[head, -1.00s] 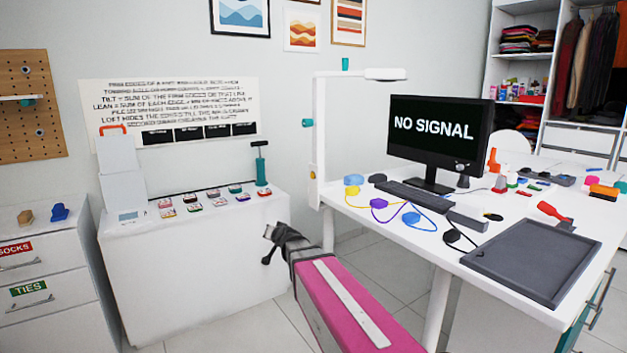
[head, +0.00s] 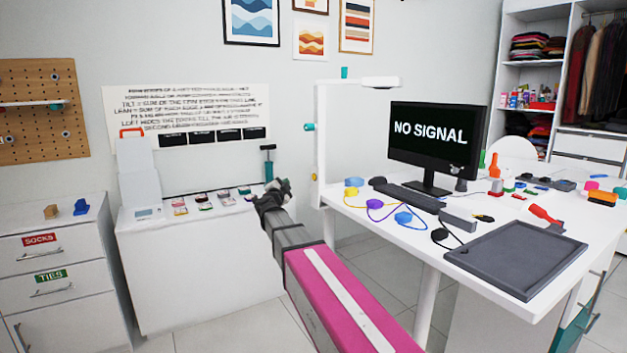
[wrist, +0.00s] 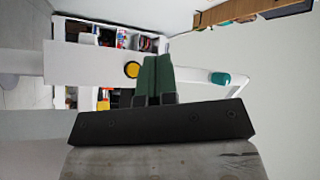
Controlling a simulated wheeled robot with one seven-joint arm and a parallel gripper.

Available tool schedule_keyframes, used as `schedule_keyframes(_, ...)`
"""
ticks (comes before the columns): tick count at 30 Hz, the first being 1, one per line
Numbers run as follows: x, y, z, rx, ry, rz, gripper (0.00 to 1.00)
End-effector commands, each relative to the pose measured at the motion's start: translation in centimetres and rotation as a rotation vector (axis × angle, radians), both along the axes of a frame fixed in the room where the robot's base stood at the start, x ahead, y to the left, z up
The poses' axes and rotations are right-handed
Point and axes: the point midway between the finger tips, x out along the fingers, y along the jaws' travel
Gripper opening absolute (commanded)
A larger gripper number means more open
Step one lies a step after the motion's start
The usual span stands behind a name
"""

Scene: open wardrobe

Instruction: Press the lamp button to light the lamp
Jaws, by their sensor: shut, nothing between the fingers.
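The lamp is a white post (head: 323,150) with an overhead arm (head: 380,82), at the back left corner of the desk. A teal knob (head: 309,127) sticks out of its side. Lower on the post is a small yellow-orange button (head: 315,177). In the wrist view the lamp lies sideways, with the round yellow button (wrist: 131,69) just left of my fingertips and the teal knob (wrist: 220,78) to the right. My gripper (head: 280,186) is shut and empty, left of the post in the head view. The green fingers (wrist: 152,68) are together. I cannot see any contact with the button.
The desk (head: 400,235) holds a monitor (head: 433,135), keyboard, coloured discs with cables and a dark tray (head: 515,258). Open floor lies between cabinet and desk.

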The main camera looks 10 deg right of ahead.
Motion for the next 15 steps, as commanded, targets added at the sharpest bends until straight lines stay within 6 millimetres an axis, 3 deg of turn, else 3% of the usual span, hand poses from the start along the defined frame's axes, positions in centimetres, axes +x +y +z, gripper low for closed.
schedule_keyframes(15, 0.26, -0.72, 0.01, -0.001, -0.001, -0.002, 0.0)
